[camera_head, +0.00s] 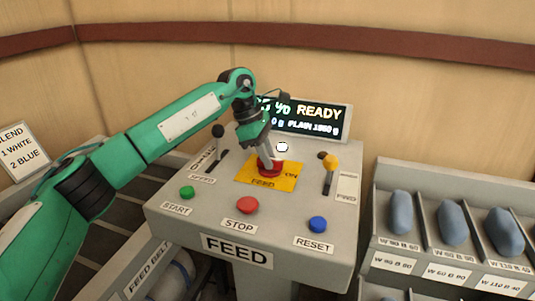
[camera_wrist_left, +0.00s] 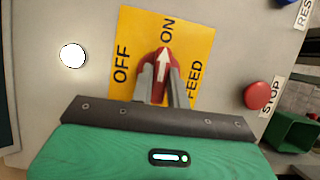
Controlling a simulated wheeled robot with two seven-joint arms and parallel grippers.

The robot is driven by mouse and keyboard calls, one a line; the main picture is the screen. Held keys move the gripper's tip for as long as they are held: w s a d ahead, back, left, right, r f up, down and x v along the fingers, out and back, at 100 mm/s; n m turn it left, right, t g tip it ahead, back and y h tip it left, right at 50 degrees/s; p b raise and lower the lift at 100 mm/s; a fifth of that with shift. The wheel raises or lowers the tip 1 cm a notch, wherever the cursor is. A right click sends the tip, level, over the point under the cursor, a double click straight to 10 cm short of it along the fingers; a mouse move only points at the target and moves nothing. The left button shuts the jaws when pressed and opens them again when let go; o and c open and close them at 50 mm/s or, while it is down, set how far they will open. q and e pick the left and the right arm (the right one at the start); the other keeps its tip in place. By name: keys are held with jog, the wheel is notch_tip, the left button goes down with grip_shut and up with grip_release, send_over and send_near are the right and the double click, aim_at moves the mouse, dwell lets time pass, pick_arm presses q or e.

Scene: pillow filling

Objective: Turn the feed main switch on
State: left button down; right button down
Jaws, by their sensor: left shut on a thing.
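The feed main switch is a red rotary knob (camera_head: 275,172) on a yellow plate (camera_head: 287,184) in the middle of the grey control panel. In the left wrist view, the knob (camera_wrist_left: 162,58) carries a white arrow that points at the word ON. OFF is printed to the left of the knob on the plate (camera_wrist_left: 193,40). My left gripper (camera_head: 267,162) reaches down from above and is shut on the knob, one finger on each side in the wrist view (camera_wrist_left: 161,82). Its arm and fingers hide part of the plate in the head view. My right gripper is not in view.
Green START (camera_head: 187,192), red STOP (camera_head: 247,205) and blue RESET (camera_head: 318,224) buttons line the panel front. A black-knobbed lever (camera_head: 218,131) and a yellow-knobbed lever (camera_head: 330,162) flank the switch. A lit white lamp (camera_head: 282,147) and a display reading READY (camera_head: 320,114) are behind.

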pick_arm(q)
jog(key=shift+r+m, duration=0.1)
jog(key=shift+m, duration=0.2)
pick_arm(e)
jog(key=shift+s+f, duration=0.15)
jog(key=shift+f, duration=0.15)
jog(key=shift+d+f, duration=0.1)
pick_arm(q)
jog(key=c, duration=1.4)
grip_release()
jog(key=shift+o, duration=0.2)
jog(key=v, duration=1.3)
jog(key=shift+w+r, duration=0.25)
jog(key=shift+r, duration=0.1)
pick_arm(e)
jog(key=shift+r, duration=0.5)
